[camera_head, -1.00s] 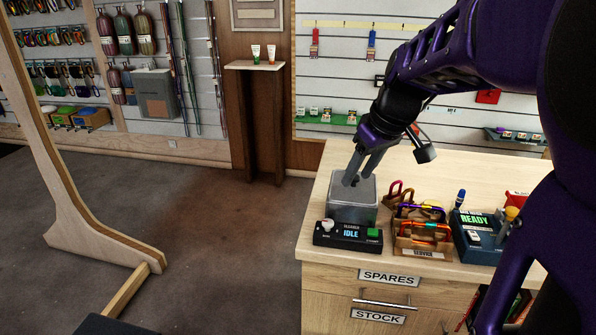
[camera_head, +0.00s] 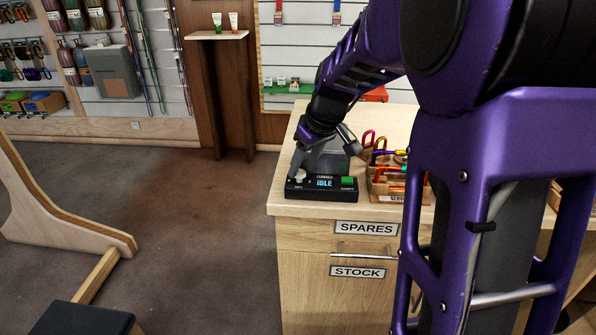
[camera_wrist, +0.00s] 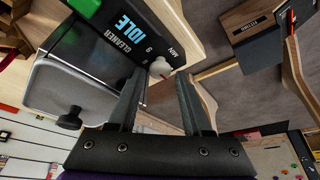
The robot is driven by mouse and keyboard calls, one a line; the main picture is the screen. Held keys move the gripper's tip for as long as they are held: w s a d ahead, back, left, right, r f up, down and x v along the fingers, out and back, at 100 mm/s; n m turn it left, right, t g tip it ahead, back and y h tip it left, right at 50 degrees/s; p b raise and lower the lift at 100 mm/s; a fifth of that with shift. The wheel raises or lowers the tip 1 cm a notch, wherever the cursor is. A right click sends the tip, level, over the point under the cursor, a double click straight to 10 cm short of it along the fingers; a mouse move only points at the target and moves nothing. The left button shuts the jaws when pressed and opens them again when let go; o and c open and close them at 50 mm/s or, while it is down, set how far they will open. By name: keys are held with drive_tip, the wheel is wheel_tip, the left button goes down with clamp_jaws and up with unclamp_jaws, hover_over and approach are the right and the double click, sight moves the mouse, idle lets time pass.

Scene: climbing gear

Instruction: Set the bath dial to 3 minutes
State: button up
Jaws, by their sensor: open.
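The cleaner bath (camera_head: 326,160) stands on the counter, a grey metal tank with a black front panel (camera_head: 318,196). The panel's display reads IDLE. A white dial (camera_head: 301,176) sits at the panel's left end and a green button (camera_head: 348,182) at its right end. In the wrist view the dial (camera_wrist: 160,68) lies just beyond and between my fingertips, with a 9 and MIN printed near it. I cannot read its setting. My gripper (camera_wrist: 157,88) is open and empty. In the head view my gripper (camera_head: 295,160) is at the dial, and I cannot tell if they touch.
A wooden rack with coloured carabiners (camera_head: 385,185) stands right of the bath. The bath's lid with a black knob (camera_wrist: 70,118) is close to my gripper. My arm hides the counter's right side. Open floor lies left of the counter.

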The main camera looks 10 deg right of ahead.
drive_tip(key=shift+w+a+f, duration=0.1)
drive_tip(key=shift+w+f, duration=0.1)
drive_tip(key=shift+f, duration=0.3)
clamp_jaws()
